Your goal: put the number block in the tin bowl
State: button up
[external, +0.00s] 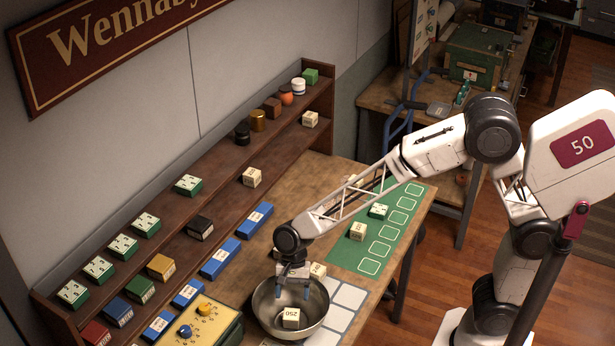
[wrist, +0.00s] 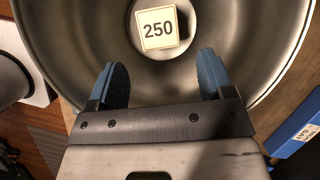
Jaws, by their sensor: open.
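The number block (external: 291,317), a cream block marked 250, lies inside the tin bowl (external: 262,318) on its floor. In the wrist view the number block (wrist: 157,28) sits at the centre of the tin bowl (wrist: 240,50), label up. My gripper (external: 292,292) is above the bowl, its fingers reaching into the opening. In the wrist view my gripper (wrist: 160,85) is open, with two blue fingertips apart and nothing between them. The block is beyond the fingertips and clear of them.
Another cream block (external: 318,270) stands right behind the bowl. A yellow panel with knobs (external: 205,322) is left of it. A green mat with outlined squares (external: 375,247) carries several blocks. Blue labelled boxes (external: 221,258) line the shelf front, with more blocks on the shelves.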

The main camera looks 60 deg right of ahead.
jog(key=shift+v, duration=2.85)
jog(key=shift+d, duration=0.1)
jog(key=s+d+r+n+t+h, duration=0.1)
jog(key=s+d+r+n, duration=0.2)
jog(key=s+d+r, duration=0.3)
jog(key=s+d+r+n+t+h, duration=0.1)
jog(key=s+d+r+n, duration=0.3)
jog(key=s+d, duration=0.35)
jog(key=s+d+r+n+t+h, duration=0.1)
jog(key=s+d+n+t+h, duration=0.1)
jog(key=s+d+n, duration=0.4)
jog(key=s+d, duration=0.5)
jog(key=s, duration=0.3)
jog(key=shift+s+r, duration=0.35)
jog(key=shift+s, duration=0.05)
